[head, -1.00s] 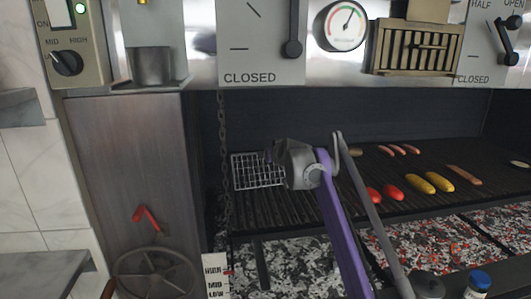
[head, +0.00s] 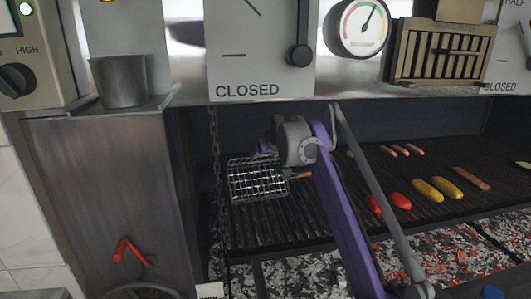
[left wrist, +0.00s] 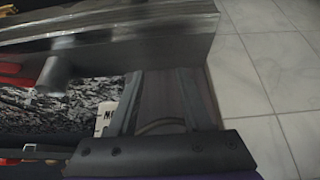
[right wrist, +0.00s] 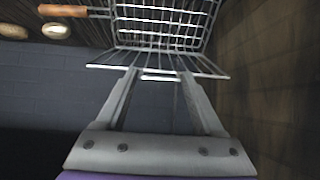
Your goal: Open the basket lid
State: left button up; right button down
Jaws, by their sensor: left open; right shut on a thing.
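The wire grill basket (head: 240,191) sits on the left part of the grill grate, beside the hanging chain. Its wooden handle (right wrist: 62,10) shows at the upper left in the right wrist view. My right gripper (right wrist: 158,76) is shut on the near edge of the basket lid (right wrist: 119,58), whose wire panel stands at an angle to the basket mesh behind it. In the head view my right gripper (head: 272,148) is over the basket's far side, and its wrist partly hides the contact. My left gripper (left wrist: 168,72) is open and empty, and is out of the head view.
Sausages, red peppers (head: 399,200) and yellow corn-like pieces (head: 447,187) lie on the grate to the right. Glowing coals (head: 420,255) lie below. A chain (head: 215,150) hangs left of the basket. A metal cup (head: 121,82) stands on a ledge at the upper left.

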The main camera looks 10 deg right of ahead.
jog(key=shift+w+f, duration=0.25)
jog(key=shift+w, duration=0.5)
jog(key=shift+s+r, duration=0.2)
jog(key=shift+s, duration=0.1)
jog(key=shift+w, duration=0.1)
grip_release()
jog(key=v, duration=0.7)
jog(key=shift+s+r, duration=0.15)
jog(key=shift+s, duration=0.1)
jog(key=shift+s, duration=0.1)
